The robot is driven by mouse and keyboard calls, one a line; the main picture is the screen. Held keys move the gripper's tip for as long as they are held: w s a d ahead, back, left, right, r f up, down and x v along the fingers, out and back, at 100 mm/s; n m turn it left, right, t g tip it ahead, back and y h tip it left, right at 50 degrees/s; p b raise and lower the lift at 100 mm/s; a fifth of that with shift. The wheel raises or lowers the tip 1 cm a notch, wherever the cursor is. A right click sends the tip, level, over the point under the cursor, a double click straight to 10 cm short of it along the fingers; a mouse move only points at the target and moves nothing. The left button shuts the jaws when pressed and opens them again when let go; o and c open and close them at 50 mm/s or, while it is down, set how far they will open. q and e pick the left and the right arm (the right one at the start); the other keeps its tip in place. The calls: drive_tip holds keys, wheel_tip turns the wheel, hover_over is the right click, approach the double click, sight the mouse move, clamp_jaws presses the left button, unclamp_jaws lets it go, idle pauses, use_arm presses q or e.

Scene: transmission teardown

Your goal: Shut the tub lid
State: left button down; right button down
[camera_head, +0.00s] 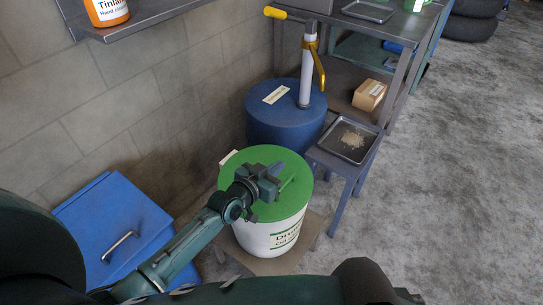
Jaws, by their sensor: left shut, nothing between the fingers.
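The tub (268,236) is white with printed labels and stands on a low brown stand. Its green lid (272,157) lies over the top and looks flat; I cannot tell from this view whether it is fully pressed down. My left gripper (284,185) is over the lid, shut with nothing in it, and hides part of the lid. I cannot tell whether it touches the lid. My right gripper is not in view.
A blue drum (273,133) with a yellow-handled pump (309,67) stands behind the tub. A stool holds a dark tray (348,141) to the right. A blue cabinet (110,230) is at left. The concrete floor at right is clear.

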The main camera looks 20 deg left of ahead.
use_arm(q)
drive_tip(key=m+b, duration=0.1)
hover_over(282, 199)
drive_tip(key=shift+y, duration=0.3)
drive_tip(key=f, duration=0.5)
drive_tip(key=shift+w+a, duration=0.25)
drive_tip(key=shift+s+d+f+b, duration=0.15)
drive_tip(key=shift+f+b, duration=0.3)
drive_tip(key=shift+f, duration=0.35)
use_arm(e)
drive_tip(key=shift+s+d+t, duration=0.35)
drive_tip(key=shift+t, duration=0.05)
use_arm(q)
drive_tip(key=shift+f, duration=0.1)
drive_tip(key=shift+d+r+p, duration=0.1)
drive_tip(key=shift+r+p, duration=0.25)
drive_tip(key=shift+p, duration=0.05)
wheel_tip(282, 199, up, 5)
drive_tip(key=p, duration=0.4)
drive_tip(key=f+v, duration=0.1)
drive_tip(key=v, duration=0.8)
drive_tip(key=shift+s+d, duration=0.3)
drive_tip(key=shift+s, duration=0.25)
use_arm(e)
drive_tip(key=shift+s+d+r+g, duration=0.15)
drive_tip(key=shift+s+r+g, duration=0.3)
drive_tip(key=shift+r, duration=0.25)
